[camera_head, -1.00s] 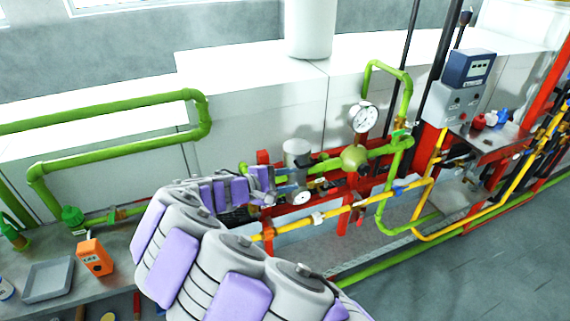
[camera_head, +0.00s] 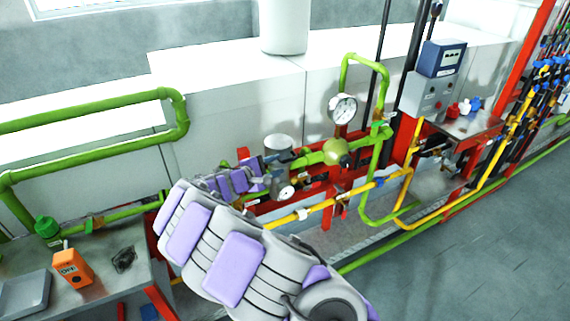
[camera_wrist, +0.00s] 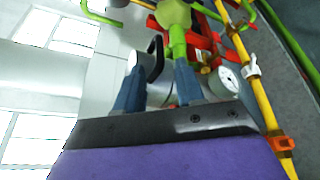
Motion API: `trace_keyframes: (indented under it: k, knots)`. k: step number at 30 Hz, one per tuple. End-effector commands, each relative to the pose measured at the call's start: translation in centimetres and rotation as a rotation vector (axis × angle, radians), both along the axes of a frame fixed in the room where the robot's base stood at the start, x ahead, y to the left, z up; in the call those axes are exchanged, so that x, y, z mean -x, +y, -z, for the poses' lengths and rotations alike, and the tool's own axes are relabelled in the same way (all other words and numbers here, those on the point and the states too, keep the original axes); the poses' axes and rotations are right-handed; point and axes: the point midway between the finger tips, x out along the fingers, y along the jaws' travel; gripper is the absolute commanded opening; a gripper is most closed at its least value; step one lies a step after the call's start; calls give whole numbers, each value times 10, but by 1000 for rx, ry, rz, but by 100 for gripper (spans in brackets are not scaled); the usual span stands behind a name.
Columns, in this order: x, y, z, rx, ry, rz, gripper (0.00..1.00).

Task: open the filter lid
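A short grey cylinder (camera_head: 278,147), which looks like the filter with its lid on top, stands on the red frame behind the yellow pipe. In the wrist view the cylinder (camera_wrist: 150,66) shows just beyond my fingertips, with a black handle (camera_wrist: 156,46) at its side. My gripper (camera_wrist: 160,70) has its two blue fingers spread apart with nothing held between them. In the head view my gripper (camera_head: 262,172) is close to the cylinder's left side. Whether a finger touches it, I cannot tell. The lid looks shut, though its edge is unclear.
Green pipes, a green valve body (camera_head: 336,151) and a pressure gauge (camera_head: 343,108) stand right of the cylinder. A small dial (camera_head: 286,192) and the yellow pipe (camera_head: 320,211) lie close below. A bench with an orange meter (camera_head: 72,268) is at left. Open floor lies at right.

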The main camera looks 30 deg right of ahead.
Motion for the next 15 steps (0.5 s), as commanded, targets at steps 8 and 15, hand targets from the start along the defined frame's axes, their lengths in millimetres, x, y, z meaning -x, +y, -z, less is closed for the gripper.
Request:
trace_keyframes:
  k: [8,15]
  knots:
    - [-15,-42,11,-6,-1,4,38]
    - [-20,-47,11,0,-2,1,38]
